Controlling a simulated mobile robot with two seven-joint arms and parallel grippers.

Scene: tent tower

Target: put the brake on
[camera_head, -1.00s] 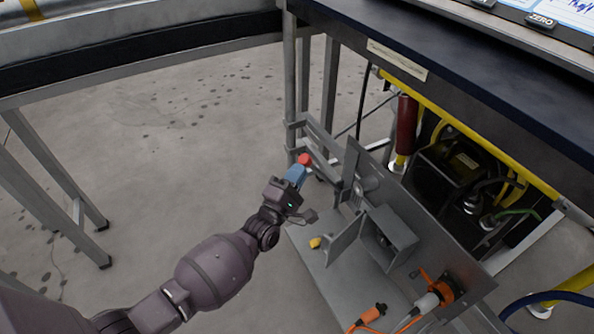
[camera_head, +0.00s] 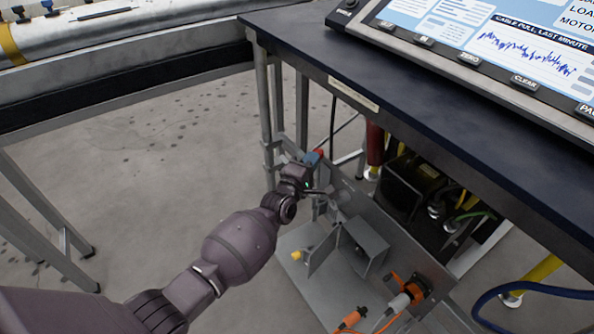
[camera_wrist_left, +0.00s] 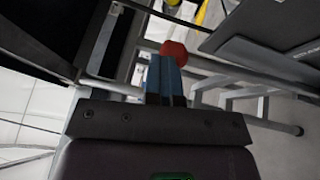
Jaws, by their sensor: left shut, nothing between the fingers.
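A red knob (camera_head: 320,153) shows at the upper left end of the grey metal panel under the bench. It looks like the end of a brake lever, but the lever itself is mostly hidden. My left gripper (camera_head: 313,158) is shut and empty, its blue fingers overlapping the knob in the head view. In the left wrist view the red knob (camera_wrist_left: 174,50) is just beyond the blue fingertips (camera_wrist_left: 165,68). I cannot tell whether they touch. My right gripper is not in view.
A dark bench (camera_head: 400,110) with a display (camera_head: 500,45) overhangs the panel. Below are a grey open box (camera_head: 364,246), an orange plug (camera_head: 352,318), a orange-and-grey connector (camera_head: 412,288) and hoses. A steel leg (camera_head: 267,115) stands close behind the gripper. Open floor lies left.

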